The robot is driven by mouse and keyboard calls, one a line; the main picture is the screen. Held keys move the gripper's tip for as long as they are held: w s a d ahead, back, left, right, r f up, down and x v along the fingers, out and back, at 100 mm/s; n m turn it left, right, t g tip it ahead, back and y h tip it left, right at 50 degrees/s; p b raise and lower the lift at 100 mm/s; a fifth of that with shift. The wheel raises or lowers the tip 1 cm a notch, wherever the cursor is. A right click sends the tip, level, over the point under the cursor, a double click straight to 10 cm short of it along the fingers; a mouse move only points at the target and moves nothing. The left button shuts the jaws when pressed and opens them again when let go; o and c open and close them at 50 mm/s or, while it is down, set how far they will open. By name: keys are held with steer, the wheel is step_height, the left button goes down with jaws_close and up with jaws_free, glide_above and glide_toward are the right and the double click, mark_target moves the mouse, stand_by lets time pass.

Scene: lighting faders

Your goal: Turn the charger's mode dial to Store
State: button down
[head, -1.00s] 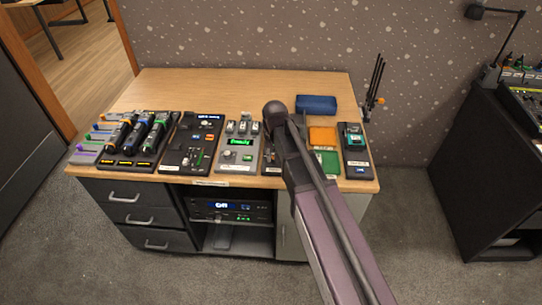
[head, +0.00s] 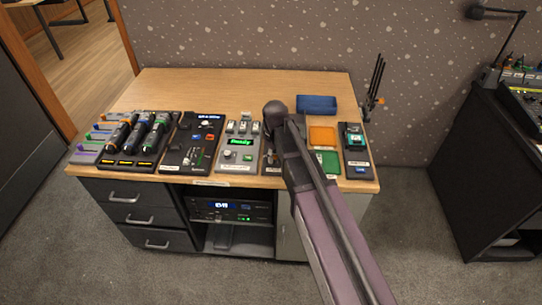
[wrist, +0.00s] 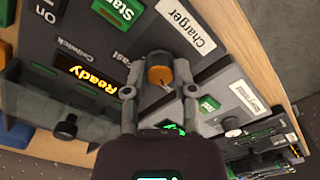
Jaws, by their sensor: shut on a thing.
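The charger (wrist: 205,62) is a dark grey panel with a white "Charger" label, a green Start button and an amber "Ready" display (wrist: 87,78) in the wrist view. Its mode dial (wrist: 158,74) is a small orange-brown round knob. My gripper (wrist: 157,82) is shut on the dial, one finger on each side of it. A "Fast" label shows to the upper left of the dial. I cannot read a Store label, and I cannot tell which mode the dial points at. In the head view my arm covers most of the charger (head: 268,163).
In the head view, a grey unit with a green "Ready" display (head: 238,155) stands left of my arm. An orange tile (head: 322,135), a green tile (head: 327,161) and a blue box (head: 317,105) lie to its right. The desk's back (head: 220,88) is clear.

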steer(key=shift+c, duration=2.2)
jaws_free()
steer(key=shift+f, duration=0.1)
